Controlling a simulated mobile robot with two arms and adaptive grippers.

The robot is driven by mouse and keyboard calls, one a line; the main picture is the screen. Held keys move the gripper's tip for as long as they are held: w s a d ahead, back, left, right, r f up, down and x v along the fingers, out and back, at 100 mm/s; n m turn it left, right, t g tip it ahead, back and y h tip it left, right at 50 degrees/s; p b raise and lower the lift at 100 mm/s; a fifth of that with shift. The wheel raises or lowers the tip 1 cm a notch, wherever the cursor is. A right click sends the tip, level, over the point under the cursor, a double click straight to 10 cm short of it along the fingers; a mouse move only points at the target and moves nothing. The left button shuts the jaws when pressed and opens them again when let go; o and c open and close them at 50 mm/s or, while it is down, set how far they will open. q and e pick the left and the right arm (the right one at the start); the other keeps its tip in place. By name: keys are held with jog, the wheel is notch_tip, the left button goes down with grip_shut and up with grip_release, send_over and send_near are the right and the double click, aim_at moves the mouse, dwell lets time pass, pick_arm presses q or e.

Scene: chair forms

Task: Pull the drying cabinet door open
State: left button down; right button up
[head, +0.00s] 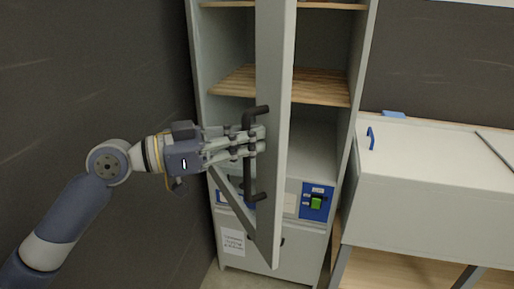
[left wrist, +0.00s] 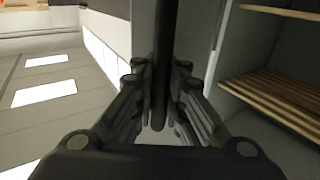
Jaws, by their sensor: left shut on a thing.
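The drying cabinet (head: 202,60) stands in the middle of the head view. Its grey door (head: 274,75) is swung open and seen nearly edge-on, with the inside exposed. A dark bar handle (head: 248,180) runs upright on the door's outer face. My left gripper (head: 252,142) reaches in from the left and is shut on the handle. In the left wrist view the handle (left wrist: 161,60) runs down between the fingers of my left gripper (left wrist: 160,112). My right gripper is in neither view.
Wooden slatted shelves (head: 310,85) are inside the cabinet. A blue control panel with a green switch (head: 316,203) is below them. A white box-shaped unit with a blue handle (head: 371,138) stands close on the right. A dark wall (head: 90,70) is on the left.

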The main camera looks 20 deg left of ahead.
aim_at(270, 83)
pick_arm(q)
jog(key=c, duration=1.9)
grip_release()
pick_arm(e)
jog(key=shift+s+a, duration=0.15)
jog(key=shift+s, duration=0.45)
pick_arm(q)
jog(key=shift+r, duration=0.1)
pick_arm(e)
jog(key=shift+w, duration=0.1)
pick_arm(q)
notch_tip(270, 83, up, 10)
jog(key=shift+f, duration=0.1)
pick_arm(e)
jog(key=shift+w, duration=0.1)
